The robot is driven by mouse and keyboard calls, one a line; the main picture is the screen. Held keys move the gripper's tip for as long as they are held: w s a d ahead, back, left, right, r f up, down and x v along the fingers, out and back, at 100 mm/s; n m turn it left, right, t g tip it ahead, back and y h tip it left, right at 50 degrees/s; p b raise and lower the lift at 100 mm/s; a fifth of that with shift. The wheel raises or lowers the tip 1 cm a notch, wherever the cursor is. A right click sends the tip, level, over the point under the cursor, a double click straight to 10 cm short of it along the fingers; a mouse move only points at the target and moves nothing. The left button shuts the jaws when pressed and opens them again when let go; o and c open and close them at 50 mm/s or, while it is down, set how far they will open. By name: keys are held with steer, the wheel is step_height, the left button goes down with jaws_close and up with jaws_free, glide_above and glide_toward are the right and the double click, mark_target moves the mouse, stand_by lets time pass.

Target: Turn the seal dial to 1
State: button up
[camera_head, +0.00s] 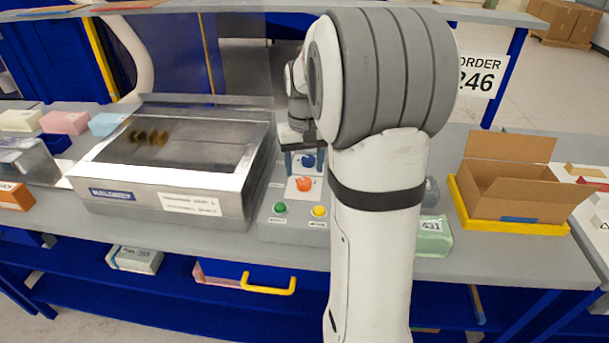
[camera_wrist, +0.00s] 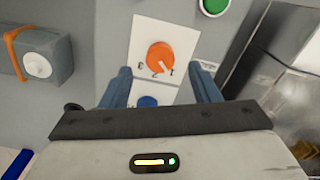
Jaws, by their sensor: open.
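An orange dial (camera_head: 304,184) sits on a white plate of the grey control panel. It also shows in the wrist view (camera_wrist: 159,56), with small marks along its lower edge and a pale pointer line slanting to the lower right. The marks are too small to read surely. A blue dial (camera_head: 307,161) sits behind it, partly hidden at the wrist view's lower plate edge (camera_wrist: 148,101). I cannot tell by label which is the seal dial. My gripper (camera_wrist: 163,70) is open, its blue fingers either side of the plate, around the blue dial and pointing towards the orange one. It appears to hold nothing.
A green button (camera_head: 280,208) and a yellow button (camera_head: 319,211) sit at the panel's front. The metal sealing machine (camera_head: 160,205) stands close on the left.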

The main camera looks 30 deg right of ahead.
mark_target(304, 181)
steer(key=shift+r, duration=1.7)
